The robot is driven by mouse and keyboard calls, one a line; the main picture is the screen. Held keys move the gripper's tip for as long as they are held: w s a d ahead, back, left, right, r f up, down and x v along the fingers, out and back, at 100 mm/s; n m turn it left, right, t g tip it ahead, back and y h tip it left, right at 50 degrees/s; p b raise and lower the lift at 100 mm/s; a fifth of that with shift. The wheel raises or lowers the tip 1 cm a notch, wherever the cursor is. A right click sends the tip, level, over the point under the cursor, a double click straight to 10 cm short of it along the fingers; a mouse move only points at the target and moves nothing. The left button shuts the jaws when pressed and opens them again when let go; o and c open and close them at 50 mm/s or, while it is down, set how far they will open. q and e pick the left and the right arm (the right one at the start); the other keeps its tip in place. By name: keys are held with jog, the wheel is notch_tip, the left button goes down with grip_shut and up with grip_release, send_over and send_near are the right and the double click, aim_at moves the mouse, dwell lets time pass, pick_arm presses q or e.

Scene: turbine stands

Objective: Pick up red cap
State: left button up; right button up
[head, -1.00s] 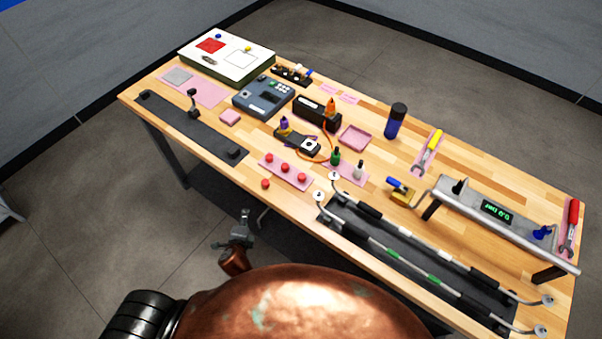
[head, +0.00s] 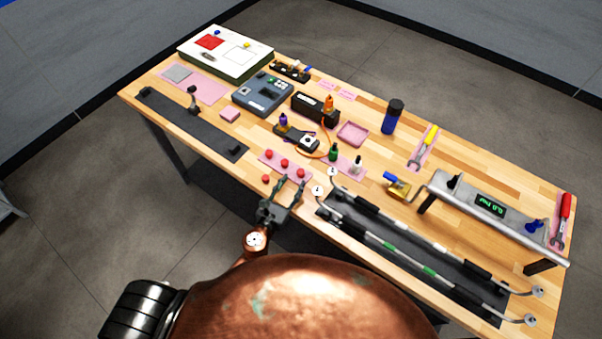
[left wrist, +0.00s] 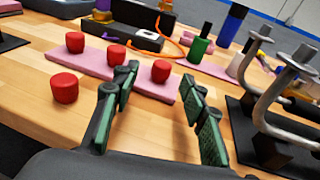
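Three red caps stand in a row on a pink mat (head: 258,155) near the table's front edge: a left cap (head: 269,154), a middle cap (head: 284,163) and a right cap (head: 300,173). A fourth red cap (head: 266,178) stands on bare wood in front of the mat. My left gripper (head: 289,185) is open and empty at the front edge, close to the mat's right end. In the left wrist view, the right mat cap (left wrist: 161,71) shows ahead between the spread fingers (left wrist: 155,92), and the loose cap (left wrist: 64,87) lies left of them. My right gripper is not in view.
Metal tubes (head: 398,245) on a dark mat lie right of my gripper, with upright ends close by. A green bottle (head: 333,152) and a white bottle (head: 356,163) stand behind. A black strip (head: 185,122) lies to the left.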

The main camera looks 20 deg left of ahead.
aim_at(299, 174)
pick_arm(q)
jog(key=x, duration=0.7)
jog(key=shift+d, duration=0.2)
jog(key=shift+s, duration=0.1)
jog(key=c, duration=0.9)
jog(key=shift+r, duration=0.1)
jog(key=shift+c, duration=0.2)
